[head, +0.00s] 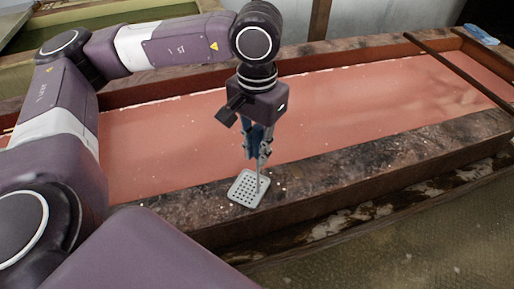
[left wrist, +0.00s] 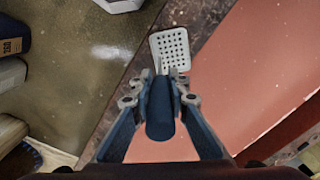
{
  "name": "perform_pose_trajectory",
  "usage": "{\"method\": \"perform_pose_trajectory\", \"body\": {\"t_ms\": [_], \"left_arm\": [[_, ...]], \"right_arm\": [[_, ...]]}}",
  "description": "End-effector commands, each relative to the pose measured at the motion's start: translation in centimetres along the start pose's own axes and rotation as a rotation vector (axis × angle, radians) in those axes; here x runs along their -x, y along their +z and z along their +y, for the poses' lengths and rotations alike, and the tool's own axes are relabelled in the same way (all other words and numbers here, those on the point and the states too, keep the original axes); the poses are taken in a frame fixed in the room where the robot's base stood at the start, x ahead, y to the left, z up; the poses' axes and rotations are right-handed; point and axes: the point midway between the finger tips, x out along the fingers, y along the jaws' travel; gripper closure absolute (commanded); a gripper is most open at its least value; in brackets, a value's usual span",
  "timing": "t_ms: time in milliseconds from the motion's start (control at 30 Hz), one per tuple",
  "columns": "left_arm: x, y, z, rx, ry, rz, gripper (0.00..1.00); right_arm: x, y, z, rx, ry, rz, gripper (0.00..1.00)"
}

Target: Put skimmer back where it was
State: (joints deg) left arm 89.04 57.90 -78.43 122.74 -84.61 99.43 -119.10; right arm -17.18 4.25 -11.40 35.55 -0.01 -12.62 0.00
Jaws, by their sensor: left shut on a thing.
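The skimmer has a flat, light grey, square head with rows of holes (head: 249,188), and the head also shows in the left wrist view (left wrist: 171,48). My left gripper (head: 259,150) points down and is shut on the skimmer's dark blue handle (left wrist: 160,110), with the perforated head beyond the fingertips. In the head view the skimmer head is over the near dark rim of the vat; I cannot tell whether it touches the rim. My right gripper is not in view.
A long vat of pinkish-red liquid (head: 370,105) fills the middle, with a broad stained rim (head: 350,172). A dark bar (head: 458,67) crosses its right end. A blue crumpled item (head: 482,34) lies at the far right corner. A post (head: 319,20) stands behind.

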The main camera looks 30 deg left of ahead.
Motion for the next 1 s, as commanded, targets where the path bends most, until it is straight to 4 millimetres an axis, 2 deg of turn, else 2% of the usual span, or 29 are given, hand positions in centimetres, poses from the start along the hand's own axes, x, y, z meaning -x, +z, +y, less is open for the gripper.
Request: {"method": "perform_pose_trajectory", "body": {"t_ms": [167,200,333,767,867,1000], "left_arm": [[-0.4,0.0,0.0,0.000,0.000,0.001,1.00],[-0.3,0.0,0.0,0.000,0.000,0.000,0.83],[-0.2,0.0,0.0,0.000,0.000,0.000,0.68],[0.4,-0.1,0.0,0.000,0.000,0.001,0.67],[2.0,-0.2,0.1,0.000,0.001,0.006,0.67],[5.1,-0.2,0.1,0.000,0.002,0.005,0.67]], "right_arm": [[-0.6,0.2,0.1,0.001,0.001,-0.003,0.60],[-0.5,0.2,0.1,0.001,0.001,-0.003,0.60],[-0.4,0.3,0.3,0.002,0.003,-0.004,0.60],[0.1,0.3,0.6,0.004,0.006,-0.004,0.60],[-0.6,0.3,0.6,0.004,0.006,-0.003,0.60],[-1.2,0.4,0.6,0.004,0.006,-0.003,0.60]]}}
